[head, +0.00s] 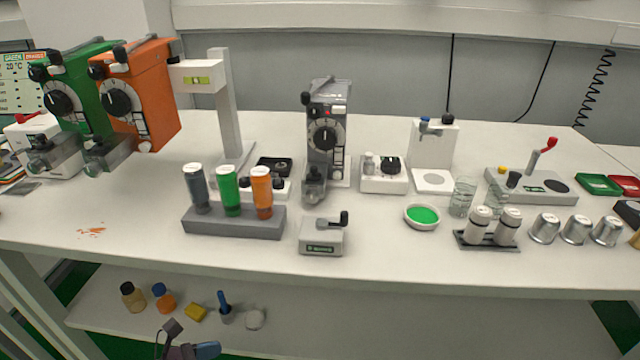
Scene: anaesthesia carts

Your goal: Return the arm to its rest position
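Part of what looks like my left gripper (173,328) shows at the bottom edge of the head view, left of centre. It is a dark piece with a blue part beside it, low in front of the lower shelf. Most of this arm is cut off by the frame, and I cannot tell whether its fingers are open or shut. I see nothing held in it. My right gripper and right arm are not in view.
The white table (380,262) carries a rack (235,222) with three bottles, a grey vaporizer (326,135) and several metal cups. Green (85,95) and orange (150,90) vaporizers stand left. The lower shelf (330,325) holds small bottles; its right part is clear.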

